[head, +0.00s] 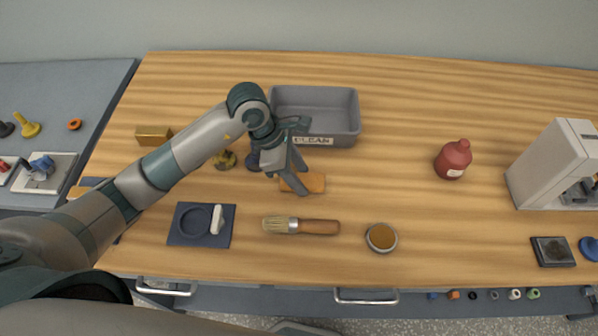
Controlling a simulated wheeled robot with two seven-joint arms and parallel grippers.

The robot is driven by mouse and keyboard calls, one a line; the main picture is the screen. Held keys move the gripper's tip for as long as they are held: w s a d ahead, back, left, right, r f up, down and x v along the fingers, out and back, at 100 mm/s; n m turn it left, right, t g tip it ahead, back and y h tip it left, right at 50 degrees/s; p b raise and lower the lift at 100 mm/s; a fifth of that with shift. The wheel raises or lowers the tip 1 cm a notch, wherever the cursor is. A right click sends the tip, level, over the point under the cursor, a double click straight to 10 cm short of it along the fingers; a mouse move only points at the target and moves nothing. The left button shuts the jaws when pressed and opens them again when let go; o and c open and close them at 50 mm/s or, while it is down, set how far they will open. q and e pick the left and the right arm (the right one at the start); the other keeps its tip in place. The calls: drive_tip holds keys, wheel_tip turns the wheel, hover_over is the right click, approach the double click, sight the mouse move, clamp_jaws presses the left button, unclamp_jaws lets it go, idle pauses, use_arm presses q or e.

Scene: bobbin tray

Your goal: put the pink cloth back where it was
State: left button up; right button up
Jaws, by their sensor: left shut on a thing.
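My left gripper (312,186) reaches in over the middle of the table and points down. I cannot make out a pink cloth anywhere in the head view. My right gripper is not in view.
A grey bin (345,106) labelled "CLEAN" stands behind the gripper. A brush (318,227), a dark blue tray (187,238) and a round tin (381,237) lie in front. A red bottle (452,160) and a white machine (543,165) stand right. The centre-right table is clear.

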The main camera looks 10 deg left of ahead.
use_arm(q)
drive_tip(key=shift+f, duration=0.15)
drive_tip(key=o, duration=0.9)
drive_tip(key=shift+o, duration=0.2)
drive_tip(key=shift+a+r, duration=0.1)
drive_tip(key=shift+r, duration=0.35)
drive_tip(key=p+v, duration=0.4)
drive_tip(key=v, duration=0.7)
drive_tip(key=shift+r, duration=0.2)
drive_tip(key=shift+s, duration=0.1)
